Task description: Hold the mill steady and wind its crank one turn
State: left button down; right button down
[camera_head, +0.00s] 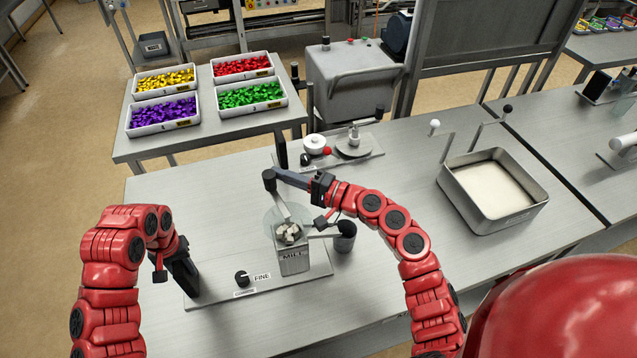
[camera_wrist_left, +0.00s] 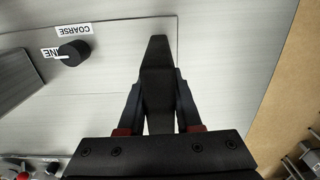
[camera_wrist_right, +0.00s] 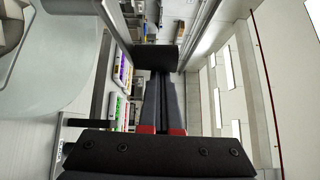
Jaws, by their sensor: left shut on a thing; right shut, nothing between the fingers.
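The mill (camera_head: 293,264) is a grey metal box labelled MILL, standing on a flat base plate (camera_head: 222,302). Pale chunks lie in its open top. A crank arm (camera_head: 281,204) rises from the top to a black knob (camera_head: 269,177); the knob also shows in the right wrist view (camera_wrist_right: 155,57). My left gripper (camera_head: 185,272) is shut on a black upright grip (camera_wrist_left: 158,85) at the plate's left end. My right gripper (camera_head: 281,175) is shut and empty, its fingertips at the crank knob; I cannot tell whether they touch it.
A black dial (camera_head: 242,279) with a FINE label sits at the plate's front. Behind stands a plate with a white pot (camera_head: 314,144). A metal tray (camera_head: 492,210) stands right; bench between is clear.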

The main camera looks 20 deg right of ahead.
jog(key=shift+d, duration=0.1)
dwell(0.7)
jog(key=s+d, duration=0.1)
jog(key=d, duration=1.2)
jog(key=shift+s+f, duration=0.2)
jog(key=shift+s, duration=0.2)
jog(key=shift+s, duration=0.1)
jog(key=s+a+m+t+h, duration=0.1)
jog(key=s, duration=0.7)
jog(key=w+a, duration=0.7)
jog(key=a, duration=0.4)
jog(key=shift+w, duration=0.2)
